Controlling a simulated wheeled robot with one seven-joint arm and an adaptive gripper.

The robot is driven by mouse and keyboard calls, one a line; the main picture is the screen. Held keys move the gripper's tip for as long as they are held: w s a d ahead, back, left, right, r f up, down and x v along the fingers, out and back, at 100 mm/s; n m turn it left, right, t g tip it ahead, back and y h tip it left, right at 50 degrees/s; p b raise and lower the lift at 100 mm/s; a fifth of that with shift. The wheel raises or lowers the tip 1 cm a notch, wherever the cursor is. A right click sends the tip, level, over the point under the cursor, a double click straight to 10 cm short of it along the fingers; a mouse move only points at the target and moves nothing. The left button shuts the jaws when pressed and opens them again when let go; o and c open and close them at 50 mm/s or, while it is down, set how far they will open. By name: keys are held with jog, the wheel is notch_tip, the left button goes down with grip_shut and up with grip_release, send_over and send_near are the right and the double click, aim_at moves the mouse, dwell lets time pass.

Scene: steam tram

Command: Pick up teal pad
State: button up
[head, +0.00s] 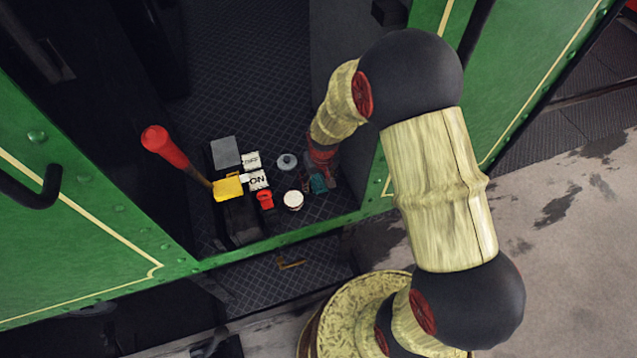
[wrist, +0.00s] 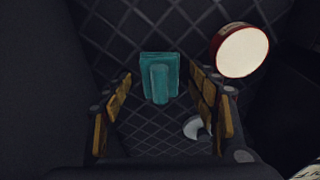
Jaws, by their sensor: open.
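The teal pad (wrist: 160,78) lies on the dark diamond-plate floor, with a raised bar along its middle. In the wrist view it sits between and slightly beyond the two fingers of my gripper (wrist: 163,100). The fingers are open, one on each side, and nothing is held. In the head view the teal pad (head: 319,184) is partly hidden by my gripper (head: 326,172), which reaches down over it. I cannot tell whether the fingers touch it.
A round white-topped red tin (wrist: 242,51) stands close to the right finger. A red cup (head: 265,199), a grey lidded item (head: 287,161), ON sign (head: 258,179) and red-handled lever (head: 170,149) are to the left. The green side panel (head: 520,90) rises on the right.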

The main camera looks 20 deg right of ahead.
aim_at(318, 179)
jog(key=shift+c, duration=1.1)
jog(key=c, duration=0.9)
jog(key=shift+r, duration=0.15)
jog(key=shift+r, duration=0.55)
notch_tip(318, 179, up, 2)
jog(key=shift+s+r+p, duration=0.15)
jog(key=shift+r+p, duration=0.1)
jog(key=shift+p, duration=0.15)
jog(key=s+a+r, duration=0.1)
jog(key=s+r, duration=0.2)
jog(key=s, duration=0.1)
jog(key=s+a+r+p, duration=0.1)
jog(key=s+r, duration=0.2)
jog(key=s, duration=0.2)
jog(key=s+a+r, duration=0.1)
jog(key=s+r, duration=0.2)
jog(key=s, duration=0.1)
jog(key=shift+s+r+p, duration=0.1)
jog(key=shift+s+p, duration=0.15)
jog(key=shift+p, duration=0.15)
